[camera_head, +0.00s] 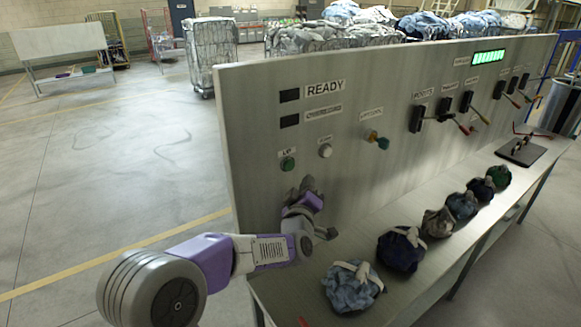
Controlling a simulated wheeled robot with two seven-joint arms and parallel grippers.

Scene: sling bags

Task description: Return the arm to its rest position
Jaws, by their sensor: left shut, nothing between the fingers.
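My left arm comes in from the lower left, with white and purple links. My left gripper (308,185) is shut and empty. It points up close to the lower left face of the grey control panel (250,130), below the green button (288,164) marked UP. I cannot tell whether it touches the panel. My right gripper is out of view.
Several tied cloth bags stand in a row on the bench (285,300), the nearest a light blue bag (352,287). Switches with red and green handles line the panel. A wire cage cart (212,50) stands behind.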

